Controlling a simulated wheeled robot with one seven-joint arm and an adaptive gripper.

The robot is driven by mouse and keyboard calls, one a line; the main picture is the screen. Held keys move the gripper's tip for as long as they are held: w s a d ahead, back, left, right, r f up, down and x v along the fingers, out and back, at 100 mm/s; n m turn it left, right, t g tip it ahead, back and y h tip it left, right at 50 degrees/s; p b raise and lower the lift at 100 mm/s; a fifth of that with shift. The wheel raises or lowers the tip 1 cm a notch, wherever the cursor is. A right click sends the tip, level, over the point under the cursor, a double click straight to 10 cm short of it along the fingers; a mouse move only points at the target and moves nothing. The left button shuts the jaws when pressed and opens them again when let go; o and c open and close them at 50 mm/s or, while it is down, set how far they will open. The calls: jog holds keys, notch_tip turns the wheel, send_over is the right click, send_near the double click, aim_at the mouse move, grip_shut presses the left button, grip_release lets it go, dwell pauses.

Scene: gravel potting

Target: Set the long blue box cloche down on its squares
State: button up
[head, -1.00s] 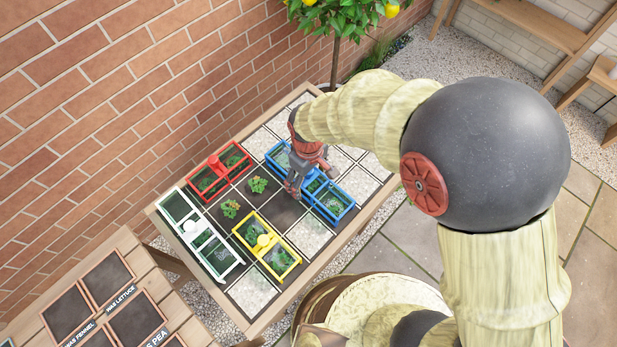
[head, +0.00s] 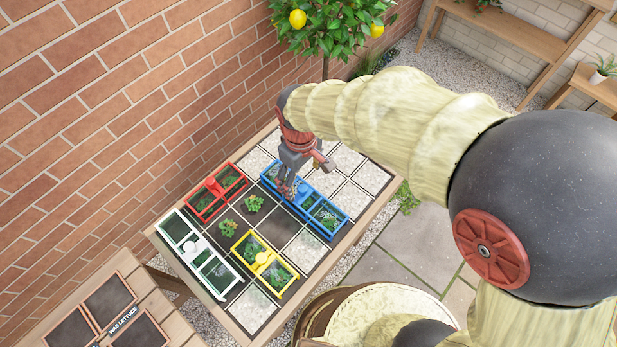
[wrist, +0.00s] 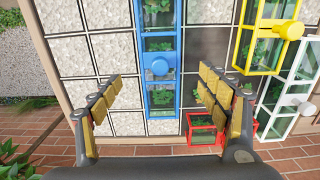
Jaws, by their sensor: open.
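The long blue box cloche (head: 326,214) has clear panes, green plants showing through them, and a round blue knob (wrist: 160,66) in its middle. It appears to rest flat on a row of squares of the planting table (head: 262,326). My gripper (head: 289,190) is above the cloche in the head view and hides part of it. In the wrist view my gripper (wrist: 160,83) is open, with one finger on each side of the blue cloche (wrist: 161,44). The knob is free between and beyond the fingertips. Both fingers look clear of the cloche.
A red cloche (head: 215,190), a white cloche (head: 200,255) and a yellow cloche (head: 264,264) stand to the left of the blue one. Small plants (head: 254,204) grow on dark squares between. Pale gravel squares (head: 348,200) are clear on the right. A brick wall (head: 110,120) runs behind.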

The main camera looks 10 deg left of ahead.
jog(key=shift+r, duration=0.15)
jog(key=w+d+r+m+t, duration=0.1)
jog(key=w+d+r+m, duration=0.2)
jog(key=d+r, duration=0.6)
jog(key=s+d+r+m+t, duration=0.1)
jog(key=s+d+r+m, duration=0.2)
jog(key=d, duration=0.4)
jog(key=s+d+r+m+t, duration=0.2)
jog(key=s+d+r+m, duration=0.1)
jog(key=d+r, duration=0.2)
jog(key=s+d+r+m+t, duration=0.1)
jog(key=s+d+r+m, duration=0.2)
jog(key=d, duration=0.7)
jog(key=shift+s+r+m+t, duration=0.3)
jog(key=shift+s+r, duration=0.15)
jog(key=shift+s, duration=0.15)
